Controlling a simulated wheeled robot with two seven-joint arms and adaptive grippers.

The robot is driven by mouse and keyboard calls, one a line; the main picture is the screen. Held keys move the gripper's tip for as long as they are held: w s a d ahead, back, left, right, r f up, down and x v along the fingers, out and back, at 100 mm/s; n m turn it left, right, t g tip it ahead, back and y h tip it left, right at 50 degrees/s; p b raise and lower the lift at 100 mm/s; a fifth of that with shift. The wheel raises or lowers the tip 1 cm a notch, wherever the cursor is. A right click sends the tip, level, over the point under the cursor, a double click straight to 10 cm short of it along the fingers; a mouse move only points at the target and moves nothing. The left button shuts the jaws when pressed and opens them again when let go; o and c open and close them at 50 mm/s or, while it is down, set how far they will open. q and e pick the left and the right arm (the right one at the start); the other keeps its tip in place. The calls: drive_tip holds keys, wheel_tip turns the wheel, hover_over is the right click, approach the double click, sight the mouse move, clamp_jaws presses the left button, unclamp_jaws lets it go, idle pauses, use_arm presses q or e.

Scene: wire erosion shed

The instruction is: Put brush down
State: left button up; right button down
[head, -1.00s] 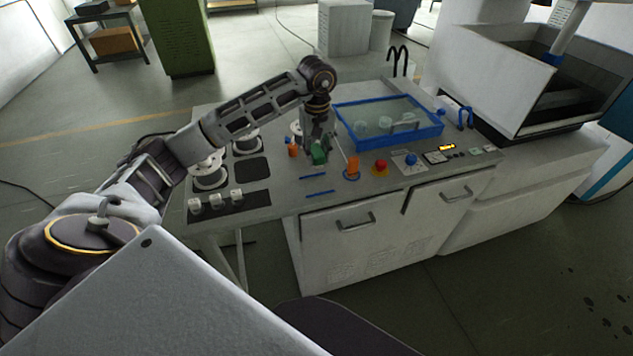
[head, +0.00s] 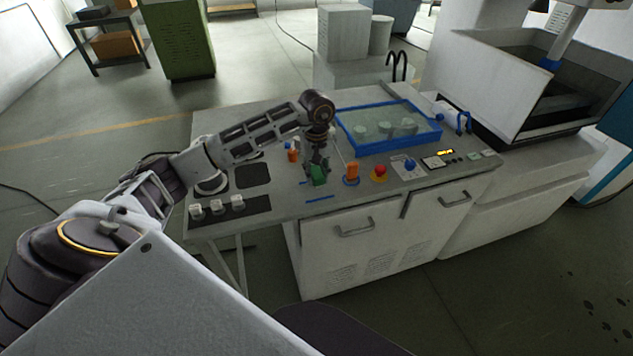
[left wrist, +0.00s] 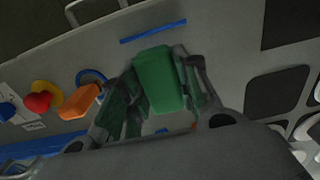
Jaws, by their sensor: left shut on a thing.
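My left gripper (head: 317,173) is over the front part of the grey worktable (head: 265,215), pointing down. It is shut on a green block-like piece (head: 319,177), which I take to be the brush. In the left wrist view the green brush (left wrist: 158,80) sits between the fingers (left wrist: 160,100); its bristles cannot be made out. A blue strip (head: 320,198) lies on the table just in front of the gripper and also shows in the left wrist view (left wrist: 153,31). I cannot tell whether the brush touches the table. My right gripper is not in view.
Right of the gripper are an orange-handled item (head: 352,172) in a blue ring, a red button (head: 380,173) and a blue knob (head: 409,166). A blue-rimmed tray (head: 390,147) stands behind. White knobs (head: 217,207) are at the left. The table's front edge is close.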

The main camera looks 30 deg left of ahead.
sight(316, 182)
use_arm(q)
drive_tip(key=shift+f+p, duration=0.35)
drive_tip(key=shift+f, duration=1.5)
drive_tip(key=shift+f, duration=0.15)
drive_tip(key=o, duration=0.9)
drive_tip(key=shift+r, duration=0.2)
drive_tip(key=shift+r, duration=0.65)
drive_tip(key=shift+r+b, duration=1.1)
drive_tip(key=shift+r, duration=4.2)
